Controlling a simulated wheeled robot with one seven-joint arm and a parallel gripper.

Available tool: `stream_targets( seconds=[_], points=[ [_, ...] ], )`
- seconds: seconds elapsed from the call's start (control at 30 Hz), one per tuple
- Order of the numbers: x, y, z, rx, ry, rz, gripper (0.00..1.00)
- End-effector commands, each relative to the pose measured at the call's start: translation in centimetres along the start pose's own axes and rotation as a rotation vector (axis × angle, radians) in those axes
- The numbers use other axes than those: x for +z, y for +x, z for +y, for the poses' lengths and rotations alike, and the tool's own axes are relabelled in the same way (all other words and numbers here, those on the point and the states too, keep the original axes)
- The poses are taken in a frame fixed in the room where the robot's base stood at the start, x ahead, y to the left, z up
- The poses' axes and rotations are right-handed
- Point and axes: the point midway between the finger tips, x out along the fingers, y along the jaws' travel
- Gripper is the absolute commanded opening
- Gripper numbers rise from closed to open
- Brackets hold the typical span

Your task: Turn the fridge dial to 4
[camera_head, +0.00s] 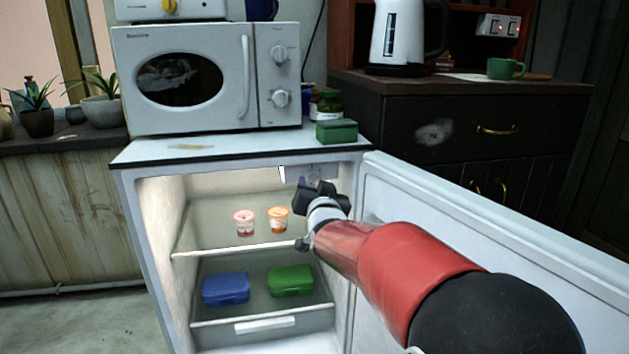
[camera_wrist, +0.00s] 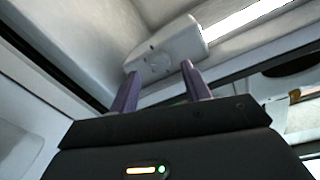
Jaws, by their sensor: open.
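The fridge (camera_head: 146,237) stands open, with its door (camera_head: 480,215) swung out to the right. In the wrist view a white housing (camera_wrist: 183,38) is fixed under the fridge ceiling beside a bright light strip, with a round dial (camera_wrist: 156,62) on its face. The dial's numbers and setting are too small to read. My gripper (camera_head: 318,190) reaches into the upper right of the fridge. In the wrist view its two purple fingers (camera_wrist: 160,70) are apart and empty, pointing toward the dial, with no clear contact. In the head view I cannot make out the dial.
Two small cups (camera_head: 244,223) (camera_head: 278,220) stand on the upper shelf. A blue box (camera_head: 226,289) and a green box (camera_head: 291,280) sit below. A microwave (camera_head: 205,75) and a small green box (camera_head: 337,131) are on top. The open door is close beside my arm.

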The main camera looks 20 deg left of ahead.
Motion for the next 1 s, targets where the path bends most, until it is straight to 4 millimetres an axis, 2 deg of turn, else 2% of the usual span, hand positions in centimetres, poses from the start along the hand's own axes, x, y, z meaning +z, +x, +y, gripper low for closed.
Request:
stream_targets(
  seconds=[0.1, 0.2, 0.53, 0.87, 0.9, 1.0],
  points=[
    [-0.1, 1.7, 0.0, 0.001, -0.001, 0.000, 0.48],
    [0.0, 2.6, 0.1, 0.001, 0.000, 0.000, 0.48],
    [0.0, 3.0, 0.0, 0.000, 0.000, 0.000, 0.48],
    [0.0, 3.0, 0.0, 0.000, 0.000, 0.000, 0.06],
    [0.0, 3.0, 0.0, 0.000, 0.000, 0.000, 0.03],
    [0.0, 3.0, 0.0, 0.000, 0.003, 0.000, 0.03]
  ],
)
